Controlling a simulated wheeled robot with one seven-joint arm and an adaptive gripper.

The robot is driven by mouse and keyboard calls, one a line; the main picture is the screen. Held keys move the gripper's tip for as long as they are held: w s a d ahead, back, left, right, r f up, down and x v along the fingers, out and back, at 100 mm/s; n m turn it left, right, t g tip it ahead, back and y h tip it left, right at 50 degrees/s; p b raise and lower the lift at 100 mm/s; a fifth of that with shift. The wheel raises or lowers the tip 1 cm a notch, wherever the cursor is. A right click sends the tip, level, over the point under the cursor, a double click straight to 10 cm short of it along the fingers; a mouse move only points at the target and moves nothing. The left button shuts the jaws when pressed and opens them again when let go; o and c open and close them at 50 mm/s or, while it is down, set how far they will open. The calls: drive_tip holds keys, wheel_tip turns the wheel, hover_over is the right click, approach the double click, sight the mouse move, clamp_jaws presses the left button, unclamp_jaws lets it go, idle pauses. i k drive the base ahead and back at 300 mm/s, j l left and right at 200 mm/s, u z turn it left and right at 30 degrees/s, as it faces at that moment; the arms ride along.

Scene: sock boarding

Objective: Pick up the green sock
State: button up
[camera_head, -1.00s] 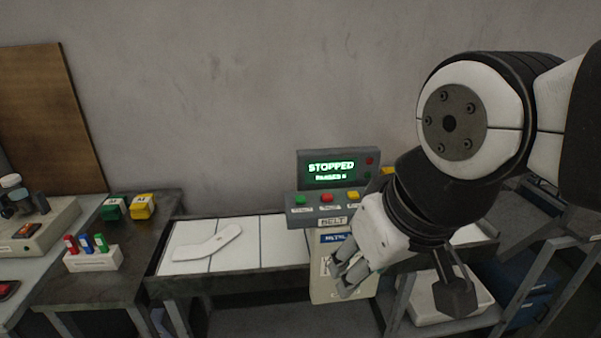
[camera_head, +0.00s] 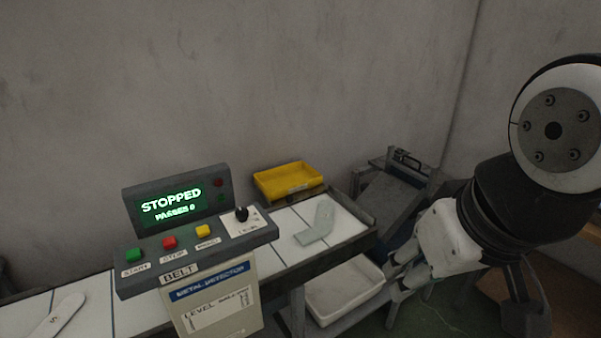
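A pale grey-green, bent, sock-shaped flat piece (camera_head: 318,223) lies on the white belt to the right of the control console; it is the only greenish sock-like thing I see. My gripper (camera_head: 391,281) is at the lower right, apart from that piece and to the right of the belt's end. Its two fingers point left and down with a gap between them, and nothing shows in them. A white sock-shaped board (camera_head: 60,314) lies on the belt at the lower left, partly cut off by the frame.
The metal detector console (camera_head: 195,232) stands over the belt, its screen reading STOPPED. A yellow tray (camera_head: 288,194) sits behind the belt. A white bin (camera_head: 345,313) is below the belt's right end. A dark sloped stand (camera_head: 388,204) is at the back right.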

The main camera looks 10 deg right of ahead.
sight(322, 227)
drive_tip(key=i+l+z, duration=0.1)
drive_tip(key=i+z, duration=0.3)
drive_tip(key=i, duration=0.55)
